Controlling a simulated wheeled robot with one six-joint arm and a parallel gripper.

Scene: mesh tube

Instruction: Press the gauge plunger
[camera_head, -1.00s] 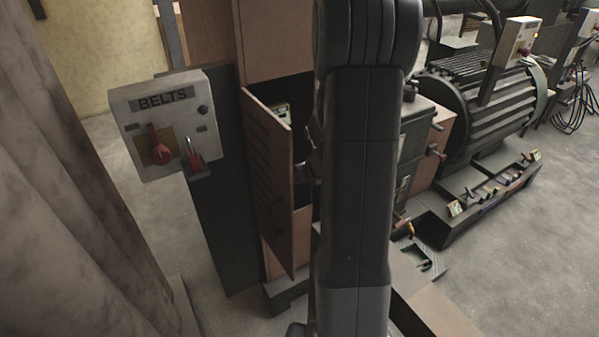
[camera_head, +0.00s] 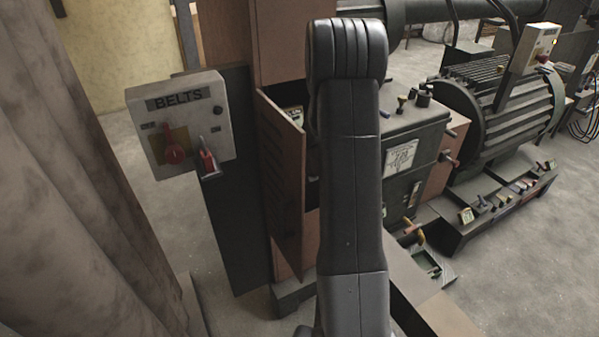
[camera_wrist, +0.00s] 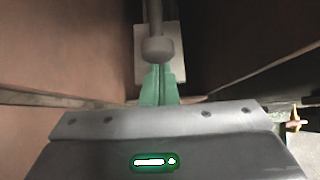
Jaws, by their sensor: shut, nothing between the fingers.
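In the wrist view a grey rod with a rounded end, likely the gauge plunger (camera_wrist: 158,48), hangs in front of a pale plate (camera_wrist: 177,68). My gripper's green fingers (camera_wrist: 158,72) are shut and empty, with their tips right at the rounded end. I cannot tell whether they touch it. In the head view a small pale item with a greenish face, perhaps the gauge (camera_head: 293,113), shows in the cabinet opening behind the ajar door (camera_head: 281,180). My arm hides the gripper and the plunger there.
Reddish-brown cabinet walls (camera_wrist: 65,50) stand close on the left in the wrist view, with a dark gap on the right. In the head view a BELTS switch box (camera_head: 180,122) is left of the cabinet, and a ribbed motor (camera_head: 505,105) stands at the right.

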